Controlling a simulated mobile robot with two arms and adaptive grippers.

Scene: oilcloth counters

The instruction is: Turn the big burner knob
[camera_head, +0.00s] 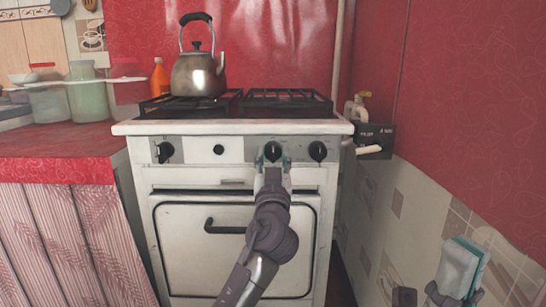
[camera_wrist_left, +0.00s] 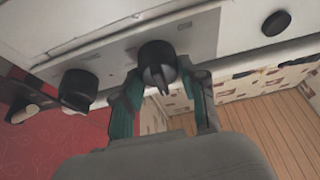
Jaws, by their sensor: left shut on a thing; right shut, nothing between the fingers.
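The stove's white front has several black knobs. The knob right of centre (camera_head: 272,151) sits on a grey plate, and my left gripper (camera_head: 273,164) reaches up to it from below. In the left wrist view this knob (camera_wrist_left: 157,65) lies between the tips of the left gripper's teal fingers (camera_wrist_left: 168,88), which are closed on its sides. Its ridge shows between the fingers. Another knob (camera_head: 318,151) is just to the right, and one more (camera_head: 164,152) is at the far left of the panel. My right gripper (camera_head: 462,264) is shut and empty at the lower right, away from the stove.
A metal kettle (camera_head: 199,72) stands on the left burner grate. The right grate (camera_head: 288,102) is bare. The oven door handle (camera_head: 224,226) juts out below the panel. A red counter (camera_head: 65,155) with jars adjoins on the left, and a tiled wall (camera_head: 405,185) is close on the right.

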